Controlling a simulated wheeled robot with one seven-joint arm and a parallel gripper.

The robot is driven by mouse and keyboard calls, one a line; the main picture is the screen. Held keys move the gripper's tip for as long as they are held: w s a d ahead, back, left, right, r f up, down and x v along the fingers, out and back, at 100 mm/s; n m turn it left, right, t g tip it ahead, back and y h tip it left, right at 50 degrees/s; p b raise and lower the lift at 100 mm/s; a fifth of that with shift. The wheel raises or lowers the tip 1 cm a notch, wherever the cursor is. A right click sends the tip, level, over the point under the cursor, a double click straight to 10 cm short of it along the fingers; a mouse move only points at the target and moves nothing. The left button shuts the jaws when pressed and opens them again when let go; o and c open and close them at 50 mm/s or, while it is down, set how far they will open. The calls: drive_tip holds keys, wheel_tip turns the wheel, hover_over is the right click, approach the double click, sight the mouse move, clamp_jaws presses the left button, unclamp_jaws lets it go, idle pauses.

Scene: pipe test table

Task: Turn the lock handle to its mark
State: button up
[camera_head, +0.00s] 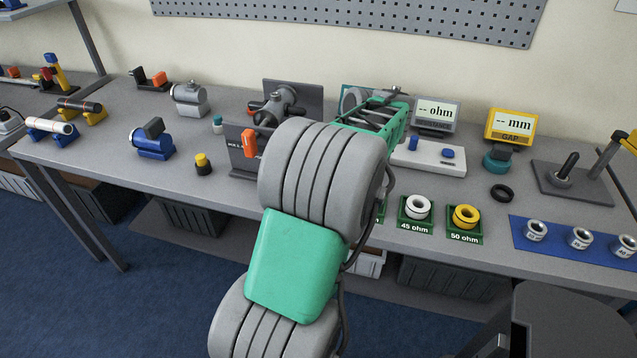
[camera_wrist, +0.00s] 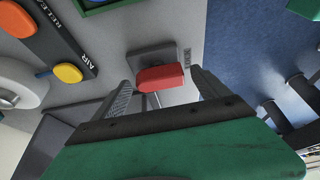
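The lock handle (camera_wrist: 160,78) is a red block on a short grey stem in front of a dark grey square plate, in the wrist view. A small label (camera_wrist: 187,57) is beside the plate, too small to read surely. I cannot make out a separate mark. My gripper (camera_wrist: 160,84) is open, with a dark ridged finger on each side of the handle in the picture. Gaps show on both sides, and I see no contact. In the head view I cannot make out the handle or fingers; my arm covers the middle of the table.
A dark panel has an orange lever marked RELEASE (camera_wrist: 32,19) and a yellow button marked AIR (camera_wrist: 68,73). An orange lever (camera_head: 249,143) also shows in the head view, left of my arm. Ohm (camera_head: 437,114) and mm (camera_head: 512,125) displays stand at the right.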

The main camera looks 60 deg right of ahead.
drive_tip(key=p+v, duration=0.2)
drive_tip(key=v, duration=0.5)
drive_tip(key=shift+r, duration=0.35)
drive_tip(key=shift+s, duration=0.15)
